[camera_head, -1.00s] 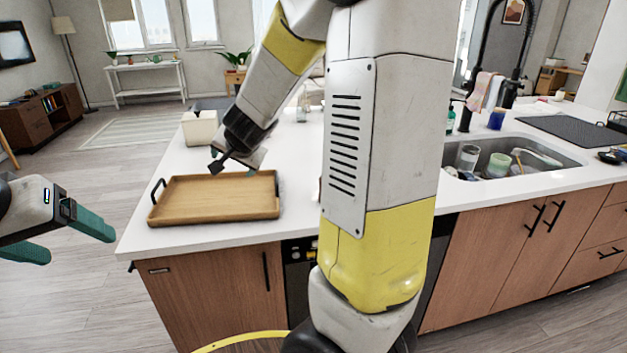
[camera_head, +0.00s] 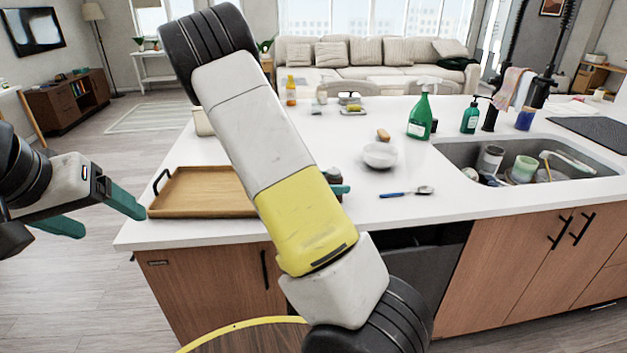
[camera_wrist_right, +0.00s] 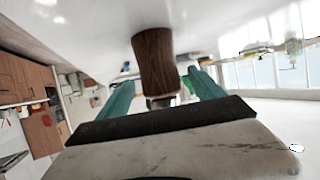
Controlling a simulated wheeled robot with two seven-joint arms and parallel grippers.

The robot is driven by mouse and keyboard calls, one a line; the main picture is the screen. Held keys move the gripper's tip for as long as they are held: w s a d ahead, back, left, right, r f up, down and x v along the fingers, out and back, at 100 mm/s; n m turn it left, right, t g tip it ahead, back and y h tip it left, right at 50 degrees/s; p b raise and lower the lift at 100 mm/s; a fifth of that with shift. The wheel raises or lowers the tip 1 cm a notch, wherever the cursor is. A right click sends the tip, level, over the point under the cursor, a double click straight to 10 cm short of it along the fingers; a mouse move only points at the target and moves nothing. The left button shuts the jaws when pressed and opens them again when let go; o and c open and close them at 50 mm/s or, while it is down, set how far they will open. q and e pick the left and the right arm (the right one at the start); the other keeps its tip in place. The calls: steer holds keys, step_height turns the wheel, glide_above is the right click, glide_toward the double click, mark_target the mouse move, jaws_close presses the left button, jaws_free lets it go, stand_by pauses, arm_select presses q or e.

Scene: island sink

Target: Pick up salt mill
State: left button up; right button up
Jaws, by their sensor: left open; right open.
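A dark brown wooden cylinder, apparently the salt mill (camera_wrist_right: 154,62), stands in front of my right gripper (camera_wrist_right: 164,84) in the right wrist view. The teal fingers are apart, one on each side of its near end, and no clear grip on it shows. The picture there is turned over, with the white countertop at the top. In the head view my right arm hides the mill; only a bit of the teal right gripper (camera_head: 340,189) shows behind the arm, low over the counter. My left gripper (camera_head: 92,213) is open and empty, left of the counter.
A wooden tray (camera_head: 205,190) lies on the counter's left end. Right of my right arm are a white bowl (camera_head: 380,155), a blue-handled spoon (camera_head: 407,192), a brown object (camera_head: 383,135) and a green bottle (camera_head: 420,117). The sink (camera_head: 455,152) holds several dishes.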

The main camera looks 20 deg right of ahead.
steer(key=x, duration=0.4)
steer(key=shift+w+f, duration=0.1)
steer(key=c, duration=1.7)
